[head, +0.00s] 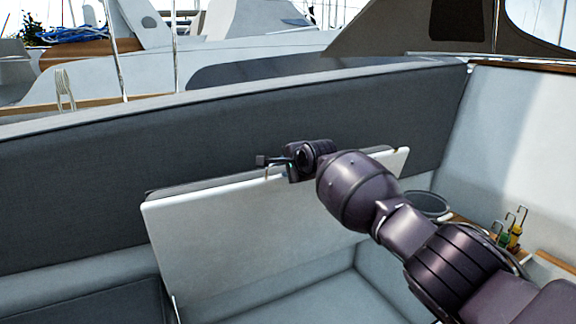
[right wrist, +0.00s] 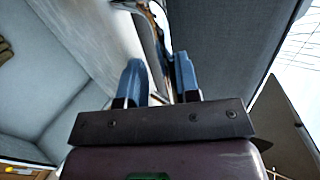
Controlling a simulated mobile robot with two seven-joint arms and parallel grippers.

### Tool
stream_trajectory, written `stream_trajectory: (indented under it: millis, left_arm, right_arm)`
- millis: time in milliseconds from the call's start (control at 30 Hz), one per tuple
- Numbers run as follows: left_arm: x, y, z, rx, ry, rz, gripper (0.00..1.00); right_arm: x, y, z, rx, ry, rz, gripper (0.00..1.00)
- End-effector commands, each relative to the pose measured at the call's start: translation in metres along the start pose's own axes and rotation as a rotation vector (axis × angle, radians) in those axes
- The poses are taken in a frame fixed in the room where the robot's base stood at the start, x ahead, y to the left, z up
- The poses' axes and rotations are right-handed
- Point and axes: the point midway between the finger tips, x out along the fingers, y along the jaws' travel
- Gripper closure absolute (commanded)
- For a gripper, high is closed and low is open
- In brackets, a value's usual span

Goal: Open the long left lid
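The long left lid (head: 240,232) stands raised and steeply tilted, its white underside facing me and its upper edge near the dark backrest. An open, pale bin shows below it. My right gripper (head: 268,167) is at the lid's upper edge. In the right wrist view the two blue-grey fingers of my right gripper (right wrist: 160,82) are parted, with the lid's edge (right wrist: 154,38) running down between them. Whether the fingers touch the lid is hard to tell. My right arm hides part of the lid's right side. My left gripper is not in view.
The dark backrest (head: 110,148) runs behind the lid. A round dark-rimmed holder (head: 428,204) and small bottles with hooks (head: 510,236) sit at the right by a wooden ledge. A dark seat (head: 95,305) lies at the lower left.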

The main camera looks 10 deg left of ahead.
Motion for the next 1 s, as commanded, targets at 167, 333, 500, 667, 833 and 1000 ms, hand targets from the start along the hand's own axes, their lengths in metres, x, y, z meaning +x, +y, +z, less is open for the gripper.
stream_trajectory:
  millis: [167, 333, 500, 667, 833, 1000]
  left_arm:
    - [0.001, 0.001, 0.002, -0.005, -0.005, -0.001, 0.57]
    - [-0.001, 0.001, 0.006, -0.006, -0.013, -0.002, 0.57]
    - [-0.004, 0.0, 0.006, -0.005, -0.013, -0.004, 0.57]
    - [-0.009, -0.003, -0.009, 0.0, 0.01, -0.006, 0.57]
    - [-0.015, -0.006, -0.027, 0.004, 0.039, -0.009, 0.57]
    - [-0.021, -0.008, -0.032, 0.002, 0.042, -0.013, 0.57]
  right_arm:
    - [0.0, -0.001, 0.0, 0.002, 0.0, -0.001, 0.64]
    - [-0.001, -0.002, 0.0, 0.003, -0.001, -0.003, 0.64]
    - [-0.004, -0.004, 0.0, 0.003, -0.001, -0.005, 0.64]
    - [-0.017, -0.009, 0.001, 0.0, 0.001, -0.009, 0.64]
    - [-0.037, -0.011, 0.001, -0.001, 0.001, -0.011, 0.64]
    - [-0.056, -0.01, 0.001, -0.001, 0.001, -0.01, 0.64]
